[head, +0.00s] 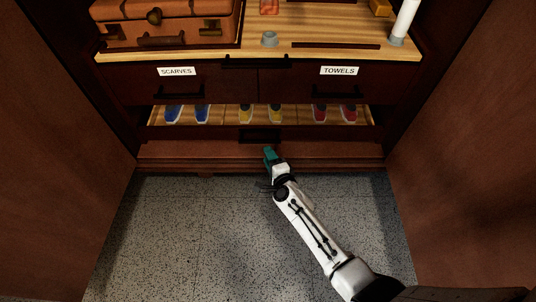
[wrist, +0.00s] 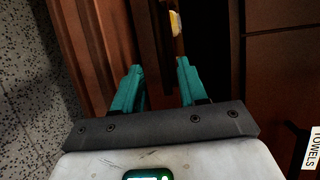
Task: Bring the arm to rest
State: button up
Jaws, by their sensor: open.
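My gripper (head: 269,157) is in the head view, low in front of the cabinet, just below the handle of the shoe drawer (head: 260,135). In the wrist view my gripper (wrist: 157,85) shows two teal fingers standing apart with nothing between them. Dark reddish wood of the cabinet front lies beyond the fingertips. I cannot tell whether a fingertip touches the wood. My arm reaches in from the lower right of the head view.
The shoe drawer is partly open, with blue, yellow and red shoes inside. Above it are the SCARVES drawer (head: 176,83) and the TOWELS drawer (head: 340,83). A suitcase (head: 165,22) sits on the shelf. Brown door panels (head: 50,110) flank both sides. The speckled floor (head: 200,235) is clear.

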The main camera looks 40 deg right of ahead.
dwell(0.4)
jog(key=s+a+r+n+g+y, duration=0.3)
jog(key=s+a+n+g+y, duration=0.4)
jog(key=s+a+n, duration=0.7)
jog(key=s+d+r+n+g+h, duration=0.2)
jog(key=s+d+r+n+g, duration=0.25)
jog(key=s, duration=0.55)
jog(key=s+d+r+n+g+h, duration=0.25)
jog(key=s+d, duration=0.35)
jog(key=s, duration=0.3)
notch_tip(320, 180, up, 34)
jog(key=p, duration=3.4)
jog(key=shift+y, duration=0.45)
jog(key=shift+a, duration=0.1)
